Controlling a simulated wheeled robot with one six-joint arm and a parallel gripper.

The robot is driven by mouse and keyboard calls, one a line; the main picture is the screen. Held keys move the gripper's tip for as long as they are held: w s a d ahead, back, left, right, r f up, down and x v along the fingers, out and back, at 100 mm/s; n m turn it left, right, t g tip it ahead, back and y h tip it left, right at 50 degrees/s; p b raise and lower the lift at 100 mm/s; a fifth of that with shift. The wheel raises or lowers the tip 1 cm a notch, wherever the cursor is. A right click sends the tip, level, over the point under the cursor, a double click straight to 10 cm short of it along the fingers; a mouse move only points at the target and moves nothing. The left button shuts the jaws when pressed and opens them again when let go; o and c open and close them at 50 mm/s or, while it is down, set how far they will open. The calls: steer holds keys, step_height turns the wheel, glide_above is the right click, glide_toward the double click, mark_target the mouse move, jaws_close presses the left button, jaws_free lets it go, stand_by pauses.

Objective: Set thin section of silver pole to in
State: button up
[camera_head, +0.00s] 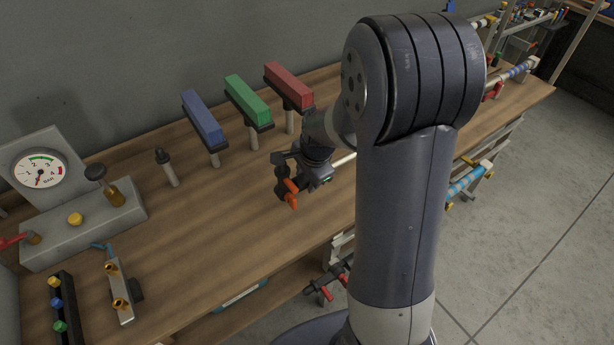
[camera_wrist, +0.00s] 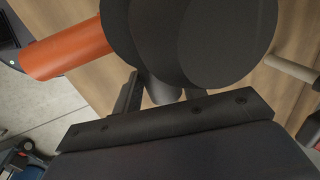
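My gripper (camera_head: 287,182) is low over the middle of the bench, in front of the red block. An orange cylinder (camera_head: 291,194) sits at its fingers; it also shows in the wrist view (camera_wrist: 66,52), beside large dark rounded discs (camera_wrist: 200,40). These discs hide most of the fingertips, so I cannot tell whether they are shut on anything. A pale thin rod (camera_head: 343,160) shows just right of the gripper, partly behind my arm. A similar pale rod with a rounded end shows in the wrist view (camera_wrist: 292,68). I cannot tell which piece is the silver pole's thin section.
Blue (camera_head: 203,117), green (camera_head: 247,98) and red (camera_head: 289,85) blocks stand on short posts at the back. A black-topped post (camera_head: 168,170) is left of them. A gauge panel (camera_head: 42,165) stands at the far left. The front middle of the bench (camera_head: 215,240) is bare.

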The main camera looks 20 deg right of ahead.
jaws_close()
steer(key=shift+d, duration=0.1)
steer(key=w+d, duration=0.1)
steer(key=d, duration=0.3)
steer(key=w+d, duration=0.2)
steer(key=d, duration=0.3)
steer(key=w+d+b, duration=0.1)
steer(key=d, duration=0.4)
steer(key=shift+w+d, duration=0.1)
steer(key=shift+w, duration=0.25)
steer(key=shift+o, duration=2.1)
jaws_free()
steer(key=a+v, duration=0.1)
steer(key=v, duration=0.9)
steer(key=shift+d+r+b, duration=0.4)
steer(key=shift+d+b, duration=0.05)
steer(key=shift+d, duration=0.05)
